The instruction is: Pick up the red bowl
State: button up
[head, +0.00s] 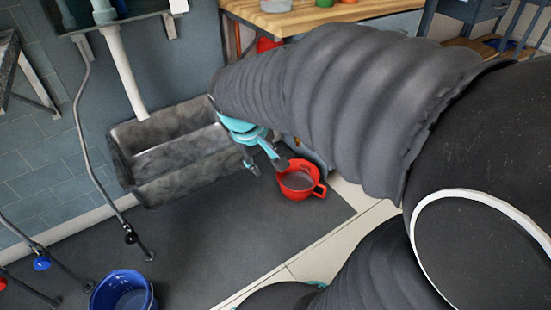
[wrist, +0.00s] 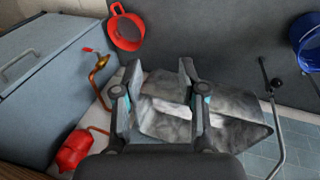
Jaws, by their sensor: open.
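The red bowl (head: 292,191), which has a loop handle on its right, stands upright on the dark floor mat near the mat's right edge. It also shows in the wrist view (wrist: 127,42), at the top left beyond the left finger. My gripper (head: 266,165), teal with dark fingertips, is open and empty, just left of the bowl in the head view. The right fingertip overlaps the bowl's rim in that picture; whether they touch cannot be told. In the wrist view, the gap of my gripper (wrist: 160,72) faces the grey trough, with the bowl outside it.
The stained grey trough (head: 165,135) stands by the wall left of my gripper. A blue bucket (head: 122,297) is at lower left. A blue-grey cabinet (wrist: 40,85), a brass valve (wrist: 98,75) and a red canister (wrist: 72,150) show in the wrist view. The mat's middle (head: 240,225) is clear.

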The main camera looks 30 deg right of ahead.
jog(key=w+d+f+n+g+h+b, duration=0.1)
jog(key=w+d+f+n+g+h, duration=0.1)
jog(key=w+d+f, duration=0.4)
jog(key=w+d+f+n+g+h+b, duration=0.15)
jog(key=w+f, duration=0.25)
jog(key=f, duration=0.5)
jog(key=n+t+h+b, duration=0.1)
jog(key=n+h+b, duration=0.4)
jog(key=n, duration=0.4)
send_near(301, 192)
jog(key=shift+h, duration=0.45)
jog(key=x, duration=1.1)
jog(key=shift+s+d+f, duration=0.1)
jog(key=shift+d+f, duration=0.1)
jog(key=shift+f, duration=0.2)
jog(key=shift+d+f, duration=0.1)
jog(key=shift+d, duration=0.25)
grip_shut()
